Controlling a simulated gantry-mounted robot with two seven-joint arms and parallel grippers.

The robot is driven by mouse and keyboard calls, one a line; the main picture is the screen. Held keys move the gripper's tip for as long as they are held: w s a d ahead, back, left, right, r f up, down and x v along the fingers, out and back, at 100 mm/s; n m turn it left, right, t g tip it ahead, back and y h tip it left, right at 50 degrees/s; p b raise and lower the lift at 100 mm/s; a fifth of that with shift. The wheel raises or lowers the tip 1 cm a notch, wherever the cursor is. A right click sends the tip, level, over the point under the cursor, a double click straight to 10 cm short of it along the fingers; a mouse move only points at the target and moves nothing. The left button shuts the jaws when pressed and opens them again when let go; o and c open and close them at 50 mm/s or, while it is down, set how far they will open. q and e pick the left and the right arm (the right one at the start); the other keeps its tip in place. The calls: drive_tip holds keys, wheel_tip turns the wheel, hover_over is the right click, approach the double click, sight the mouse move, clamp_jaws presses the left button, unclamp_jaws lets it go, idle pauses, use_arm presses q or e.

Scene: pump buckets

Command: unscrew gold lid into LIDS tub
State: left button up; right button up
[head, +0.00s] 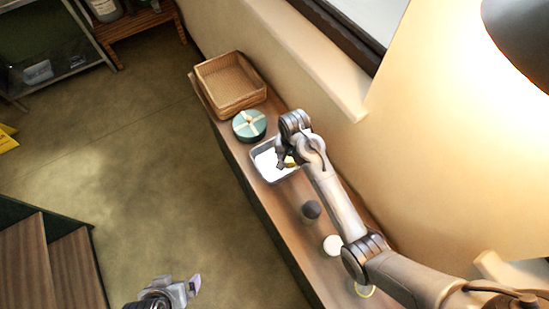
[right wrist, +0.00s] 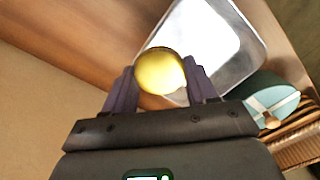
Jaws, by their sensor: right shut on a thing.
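The gold lid (right wrist: 160,71) is round and shiny, held between the two fingers of my right gripper (right wrist: 161,82) in the right wrist view. In the head view my right gripper (head: 287,163) is over the metal tub (head: 262,168), with a bit of yellow lid at its fingers. The tub has a silver rim and a white inside; it also shows beyond the lid in the right wrist view (right wrist: 236,50). No LIDS lettering is readable. My left gripper (head: 188,289) is at the bottom of the head view, away from the shelf; its jaw gap is unclear.
A teal round box (head: 243,131) with a pale ribbon and a wicker basket (head: 228,88) stand beyond the tub on the wooden shelf. A dark round item (head: 311,210), a white round item (head: 332,245) and a pale ring-shaped item (head: 364,290) stand nearer, beside my right arm.

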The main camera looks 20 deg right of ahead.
hover_over(276, 160)
drive_tip(key=s, duration=0.1)
drive_tip(key=f, duration=0.3)
drive_tip(key=shift+s+a, duration=0.15)
drive_tip(key=shift+a, duration=0.15)
drive_tip(key=shift+f, duration=2.05)
